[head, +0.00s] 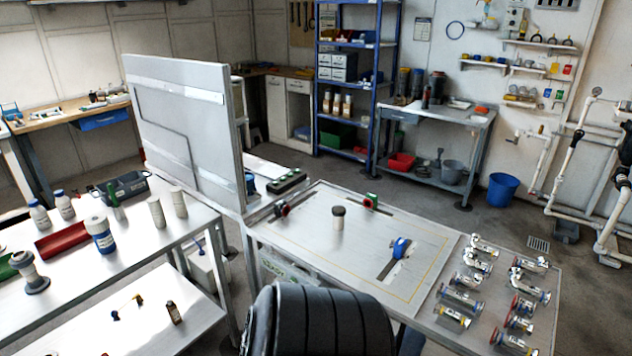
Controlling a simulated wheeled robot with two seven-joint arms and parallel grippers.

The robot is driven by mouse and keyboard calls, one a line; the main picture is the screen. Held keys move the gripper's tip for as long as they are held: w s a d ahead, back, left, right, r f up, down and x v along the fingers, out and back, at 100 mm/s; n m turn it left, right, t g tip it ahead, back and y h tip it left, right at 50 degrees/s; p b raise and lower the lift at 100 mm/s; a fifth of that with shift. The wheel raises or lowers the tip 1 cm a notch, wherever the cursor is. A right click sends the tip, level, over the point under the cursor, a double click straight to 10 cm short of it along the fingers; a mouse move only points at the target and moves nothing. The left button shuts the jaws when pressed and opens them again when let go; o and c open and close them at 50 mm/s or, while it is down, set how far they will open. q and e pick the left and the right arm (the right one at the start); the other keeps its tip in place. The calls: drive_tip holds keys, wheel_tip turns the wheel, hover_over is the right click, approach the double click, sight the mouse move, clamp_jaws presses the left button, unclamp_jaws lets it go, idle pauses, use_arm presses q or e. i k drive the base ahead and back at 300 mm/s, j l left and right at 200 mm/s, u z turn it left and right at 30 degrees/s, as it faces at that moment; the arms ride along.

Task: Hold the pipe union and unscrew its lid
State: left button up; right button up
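A short, light cylinder with a dark lid, which looks like the pipe union (338,222), stands upright near the middle of the light grey bench top (315,250). Its lid (338,211) sits on top of the body; whether it is tight or loose cannot be told. Nothing touches the union. Neither of my grippers shows in the head view.
Several metal fittings (461,300) fill the right side. A tall grey panel (190,130) stands back left. A dark ribbed shape (318,322) hides the front edge.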

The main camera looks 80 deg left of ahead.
sight(37, 282)
drive_tip(key=u, duration=4.5)
drive_tip(key=i, duration=0.25)
